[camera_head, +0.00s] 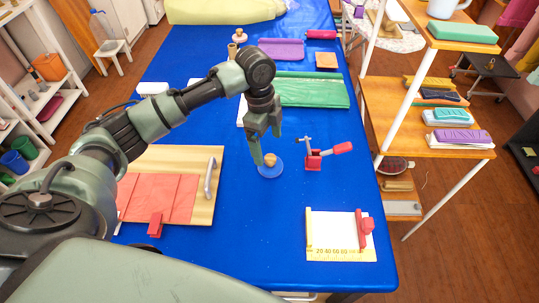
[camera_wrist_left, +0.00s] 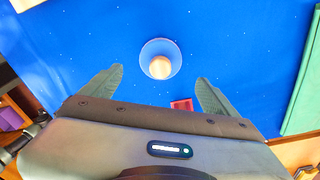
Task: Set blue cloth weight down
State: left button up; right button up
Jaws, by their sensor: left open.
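The blue cloth weight (camera_head: 265,172) is a round blue disc with a tan wooden knob, standing upright on the blue table (camera_head: 250,245). In the left wrist view the weight (camera_wrist_left: 160,47) shows from above, its knob near the disc's middle. My left gripper (camera_head: 264,146) points down just above and behind the knob. In the left wrist view the left gripper (camera_wrist_left: 160,80) has its two fingers wide apart with nothing between them, and the weight is beyond the fingertips. My right gripper is not in view.
A red clamp (camera_head: 314,160) stands close right of the weight. A wooden board with red cloth (camera_head: 160,197) lies to the left, a white measuring board (camera_head: 335,232) at front right, and green cloth (camera_head: 312,92) behind. A wooden shelf (camera_head: 420,115) stands at the right edge.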

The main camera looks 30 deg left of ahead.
pick_arm(q)
jog(key=r, duration=0.4)
jog(key=shift+a+r, duration=0.3)
jog(key=shift+r, duration=0.1)
jog(key=shift+f, duration=0.1)
